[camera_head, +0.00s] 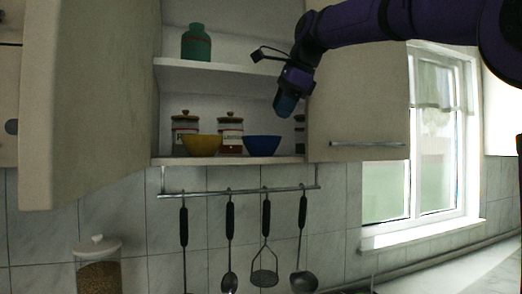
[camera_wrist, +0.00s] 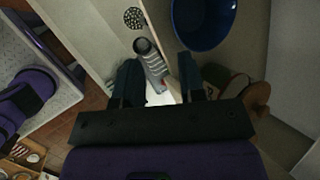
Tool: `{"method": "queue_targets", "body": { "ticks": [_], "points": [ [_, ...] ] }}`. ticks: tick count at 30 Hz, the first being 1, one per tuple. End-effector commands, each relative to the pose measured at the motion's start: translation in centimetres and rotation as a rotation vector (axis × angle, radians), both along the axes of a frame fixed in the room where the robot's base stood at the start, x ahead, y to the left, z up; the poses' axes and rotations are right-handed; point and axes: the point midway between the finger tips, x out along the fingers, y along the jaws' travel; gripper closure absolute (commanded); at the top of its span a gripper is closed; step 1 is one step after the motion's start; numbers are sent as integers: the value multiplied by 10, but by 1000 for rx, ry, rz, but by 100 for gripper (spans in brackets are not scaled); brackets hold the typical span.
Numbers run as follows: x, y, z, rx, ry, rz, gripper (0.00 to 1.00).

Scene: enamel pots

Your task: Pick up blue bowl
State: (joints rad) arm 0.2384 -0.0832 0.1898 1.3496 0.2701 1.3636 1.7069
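The blue bowl (camera_head: 262,146) stands on the lower shelf of the open wall cabinet, at its right front. In the wrist view the blue bowl (camera_wrist: 204,40) shows at the top, right of the middle, cut off by the frame edge. My gripper (camera_head: 287,103) hangs in front of the cabinet, above and slightly right of the bowl, apart from it. In the wrist view the two dark fingers of my gripper (camera_wrist: 160,82) stand apart with nothing held between them.
A yellow bowl (camera_head: 202,146) stands left of the blue one. Jars (camera_head: 230,132) stand behind, and a green bottle (camera_head: 196,43) is on the upper shelf. The open cabinet doors (camera_head: 90,95) flank the shelves. Utensils hang from a rail (camera_head: 240,192) below.

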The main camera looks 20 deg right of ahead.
Motion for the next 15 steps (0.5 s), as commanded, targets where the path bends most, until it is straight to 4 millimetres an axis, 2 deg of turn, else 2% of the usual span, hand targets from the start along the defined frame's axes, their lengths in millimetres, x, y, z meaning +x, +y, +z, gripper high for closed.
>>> {"method": "queue_targets", "body": {
  "ticks": [2,5,15],
  "points": [
    [7,-1,7,31,6,-36,63],
    [12,-1,5,49,12,-56,63],
    [34,10,-32,50,13,-57,63]
  ]
}}
